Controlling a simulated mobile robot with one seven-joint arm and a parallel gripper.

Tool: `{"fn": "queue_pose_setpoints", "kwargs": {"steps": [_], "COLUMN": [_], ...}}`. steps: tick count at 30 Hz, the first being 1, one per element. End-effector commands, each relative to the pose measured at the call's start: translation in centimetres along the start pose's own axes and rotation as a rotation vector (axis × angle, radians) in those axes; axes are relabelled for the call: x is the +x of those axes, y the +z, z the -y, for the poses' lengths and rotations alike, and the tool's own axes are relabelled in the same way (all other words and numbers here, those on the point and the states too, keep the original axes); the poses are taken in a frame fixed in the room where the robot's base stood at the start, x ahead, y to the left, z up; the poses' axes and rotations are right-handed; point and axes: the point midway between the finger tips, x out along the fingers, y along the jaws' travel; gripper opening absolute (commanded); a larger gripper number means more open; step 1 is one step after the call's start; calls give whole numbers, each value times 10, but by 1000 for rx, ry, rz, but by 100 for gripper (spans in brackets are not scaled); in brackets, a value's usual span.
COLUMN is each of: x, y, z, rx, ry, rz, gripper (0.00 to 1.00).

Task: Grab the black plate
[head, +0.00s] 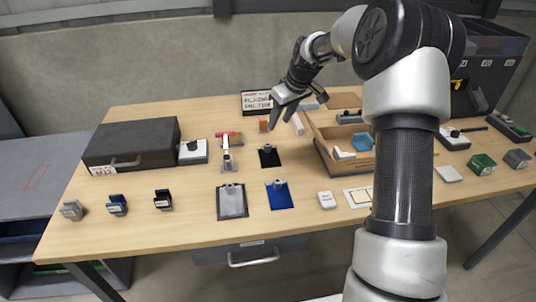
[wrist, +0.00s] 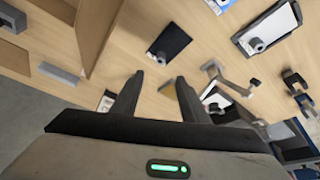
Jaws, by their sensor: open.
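The black plate (head: 271,160) lies flat on the table near its middle, with a small grey knob on it. In the wrist view the black plate (wrist: 172,38) lies beyond my fingertips, above them in the picture, with its knob toward the near edge. My gripper (head: 281,122) is above the table behind the plate, pointing down. In the wrist view my gripper (wrist: 160,79) has its two fingers apart with nothing between them. It does not touch the plate.
A blue plate (head: 284,202) and a grey plate (head: 232,207) lie in front of the black plate. A lever device (head: 227,155) stands to its left. A wooden tray (head: 325,158) is to its right. Bare table lies between them.

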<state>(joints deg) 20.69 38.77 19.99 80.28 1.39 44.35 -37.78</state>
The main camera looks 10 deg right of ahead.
Motion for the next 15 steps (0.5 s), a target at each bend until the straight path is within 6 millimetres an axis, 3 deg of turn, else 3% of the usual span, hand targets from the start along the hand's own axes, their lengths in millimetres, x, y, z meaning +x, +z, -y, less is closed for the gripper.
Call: {"fn": "queue_pose_setpoints", "kwargs": {"steps": [6, 12, 15], "x": [51, 79, 83], "y": [1, 1, 0], "z": [1, 0, 0], "rx": [0, 1, 1], "ry": [-2, 0, 1], "rz": [3, 2, 1], "gripper": [41, 41, 41]}}
